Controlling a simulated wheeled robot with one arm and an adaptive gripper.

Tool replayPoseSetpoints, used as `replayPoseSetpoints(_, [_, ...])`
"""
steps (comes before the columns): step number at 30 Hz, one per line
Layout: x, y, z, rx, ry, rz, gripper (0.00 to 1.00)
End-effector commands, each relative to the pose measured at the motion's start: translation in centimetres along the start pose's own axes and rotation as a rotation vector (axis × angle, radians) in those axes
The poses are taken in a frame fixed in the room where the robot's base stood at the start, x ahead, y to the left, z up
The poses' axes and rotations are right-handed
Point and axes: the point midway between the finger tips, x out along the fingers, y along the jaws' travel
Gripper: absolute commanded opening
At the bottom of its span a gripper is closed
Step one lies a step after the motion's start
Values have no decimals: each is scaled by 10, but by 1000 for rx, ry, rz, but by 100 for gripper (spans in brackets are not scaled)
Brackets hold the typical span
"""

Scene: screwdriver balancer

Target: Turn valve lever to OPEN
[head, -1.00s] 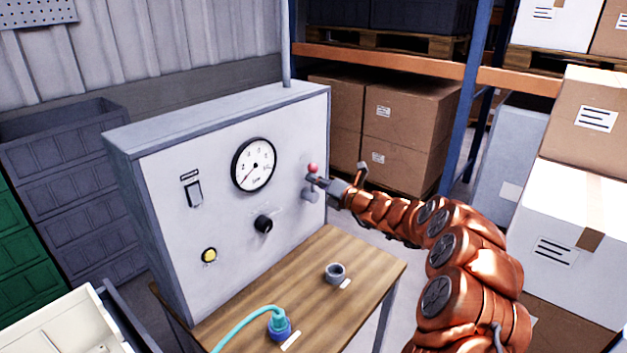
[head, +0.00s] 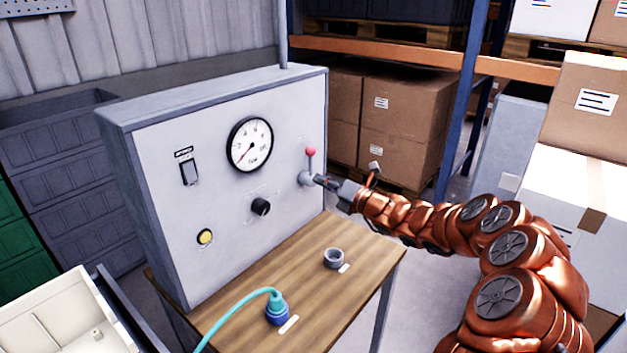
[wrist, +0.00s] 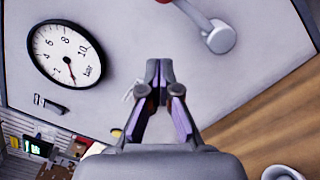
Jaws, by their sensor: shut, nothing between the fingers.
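The valve lever (head: 310,163) is on the right side of the grey panel. It stands roughly upright, with a red knob (head: 310,151) on top and a round grey hub (head: 305,179) at its base. My gripper (head: 317,180) is shut and empty, just right of the hub in the head view. In the wrist view my gripper (wrist: 159,64) has its fingertips together, with the lever's hub (wrist: 221,38) up and to the right, apart from them in the picture. Part of the red knob is cut off at that view's top edge. I see no readable OPEN mark.
The panel also carries a pressure gauge (head: 250,144), a switch (head: 189,172), a black knob (head: 261,206) and a yellow button (head: 205,237). A blue connector with a teal hose (head: 277,310) and a grey ring (head: 333,258) sit on the wooden table (head: 300,275).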

Motion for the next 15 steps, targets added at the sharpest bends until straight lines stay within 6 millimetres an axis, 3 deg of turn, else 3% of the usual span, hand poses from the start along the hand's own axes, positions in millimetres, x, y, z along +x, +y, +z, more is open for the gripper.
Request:
replayPoseSetpoints(6, [-30, -2, -1, 3, -1, -2, 0])
replayPoseSetpoints(15, [-44, -1, 1, 1, -1, -3, 0])
